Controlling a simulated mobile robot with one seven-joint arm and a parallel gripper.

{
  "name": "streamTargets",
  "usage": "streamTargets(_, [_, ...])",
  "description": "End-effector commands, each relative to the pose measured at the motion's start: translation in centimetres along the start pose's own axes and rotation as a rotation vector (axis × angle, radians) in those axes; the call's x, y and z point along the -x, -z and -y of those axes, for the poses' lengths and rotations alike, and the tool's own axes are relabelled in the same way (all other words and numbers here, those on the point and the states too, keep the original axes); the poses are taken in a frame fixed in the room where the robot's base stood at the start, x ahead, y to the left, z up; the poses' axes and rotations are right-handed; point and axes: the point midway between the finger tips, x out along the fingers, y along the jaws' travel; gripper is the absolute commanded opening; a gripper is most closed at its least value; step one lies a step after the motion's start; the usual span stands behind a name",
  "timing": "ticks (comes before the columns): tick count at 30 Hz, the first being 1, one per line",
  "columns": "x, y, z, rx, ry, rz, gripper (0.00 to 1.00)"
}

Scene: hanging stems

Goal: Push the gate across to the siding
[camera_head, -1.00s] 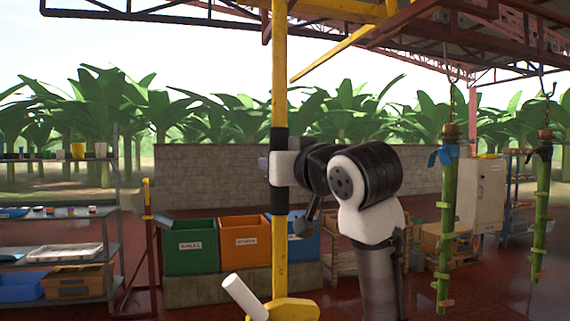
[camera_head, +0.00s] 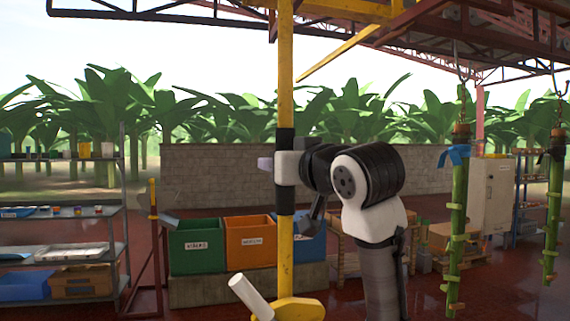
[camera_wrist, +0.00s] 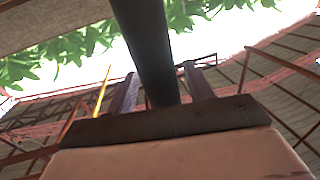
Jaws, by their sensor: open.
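A yellow upright post (camera_head: 286,90) with a black sleeve (camera_head: 285,201) rises to a yellow overhead beam (camera_head: 345,10). It appears to be the gate's handle, but I cannot make out the whole gate or the siding. My gripper (camera_head: 276,164) is at the sleeve's height, with a pale finger showing left of the post. In the wrist view the dark sleeve (camera_wrist: 148,45) runs between the two fingers of my gripper (camera_wrist: 160,88). The fingers are open around it; contact is unclear. Two green stems (camera_head: 457,220) (camera_head: 553,215) with blue and dark bands hang from hooks at the right.
Green (camera_head: 197,246), orange (camera_head: 249,242) and blue bins stand before a block wall (camera_head: 215,175). A metal shelf (camera_head: 70,210) is at the left. A pale cabinet (camera_head: 491,195) and pallets stand at the right. Dark red floor shows between them.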

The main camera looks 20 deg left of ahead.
Motion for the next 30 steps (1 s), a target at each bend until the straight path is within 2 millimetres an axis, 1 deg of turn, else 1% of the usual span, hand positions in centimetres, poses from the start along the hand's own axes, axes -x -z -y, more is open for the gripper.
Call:
streamTargets(5, [0.2,-0.1,0.0,0.0,0.0,0.001,0.52])
streamTargets(8, [0.9,-0.2,0.0,0.001,0.0,0.001,0.52])
streamTargets(11, [2.5,-0.3,0.0,0.002,-0.001,-0.002,0.52])
streamTargets(21, [10.2,-0.3,0.0,0.002,-0.002,-0.003,0.52])
streamTargets(24, [11.8,-0.2,0.0,0.002,-0.001,-0.003,0.52])
streamTargets(27, [13.0,-0.1,0.0,0.002,0.0,-0.001,0.52])
streamTargets(30, [13.6,0.0,0.0,0.001,0.0,-0.001,0.52])
